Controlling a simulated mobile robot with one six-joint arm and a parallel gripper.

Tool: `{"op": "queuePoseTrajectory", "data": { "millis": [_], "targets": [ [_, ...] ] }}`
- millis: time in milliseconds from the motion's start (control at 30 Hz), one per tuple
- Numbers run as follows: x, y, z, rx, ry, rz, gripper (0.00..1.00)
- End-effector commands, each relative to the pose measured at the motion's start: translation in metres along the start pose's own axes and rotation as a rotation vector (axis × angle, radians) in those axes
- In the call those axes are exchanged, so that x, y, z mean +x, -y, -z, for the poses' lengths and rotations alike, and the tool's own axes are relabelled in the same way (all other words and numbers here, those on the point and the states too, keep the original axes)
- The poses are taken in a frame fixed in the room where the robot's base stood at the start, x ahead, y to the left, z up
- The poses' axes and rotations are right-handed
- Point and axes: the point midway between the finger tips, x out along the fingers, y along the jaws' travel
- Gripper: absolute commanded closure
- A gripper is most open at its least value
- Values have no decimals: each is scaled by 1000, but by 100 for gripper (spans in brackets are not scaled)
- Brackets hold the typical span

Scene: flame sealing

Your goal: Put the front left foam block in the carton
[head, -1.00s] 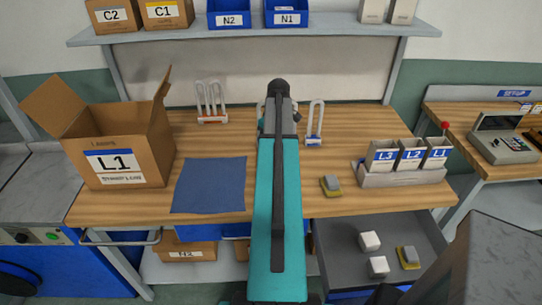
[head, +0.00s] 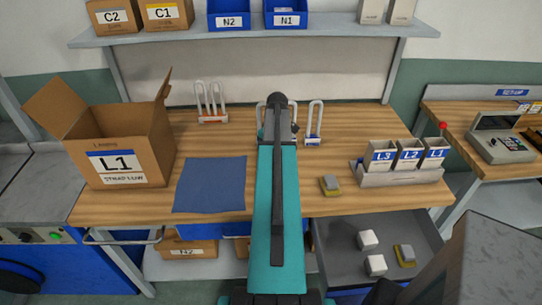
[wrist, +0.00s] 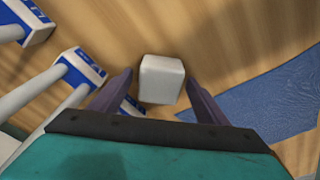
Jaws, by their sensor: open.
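A white foam block (wrist: 161,79) shows in the wrist view between the fingers of my open gripper (wrist: 160,78), over the wood bench top. Bare gaps show beside it; I cannot tell its exact height relative to the fingertips. In the head view my teal arm hides this block and my gripper. Two more white blocks, one (head: 368,240) behind the other (head: 376,265), lie in the open grey drawer at the lower right. The open brown carton (head: 124,150), labelled L1, stands at the left of the bench with its flaps up.
A blue mat (head: 210,185) lies right of the carton. White U-shaped lamps stand in holders (head: 213,118) at the back. A shelf (head: 200,37) hangs above.

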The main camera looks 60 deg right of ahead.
Motion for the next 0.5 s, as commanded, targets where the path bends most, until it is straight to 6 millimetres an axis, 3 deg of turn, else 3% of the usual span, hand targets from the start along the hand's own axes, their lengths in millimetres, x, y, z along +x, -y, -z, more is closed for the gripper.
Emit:
{"op": "queuePoseTrajectory", "data": {
  "millis": [233, 500],
  "targets": [
    [0, 0, 0, 0, 0, 0, 33],
    [0, 0, 0, -1, 0, 0, 75]
  ]
}}
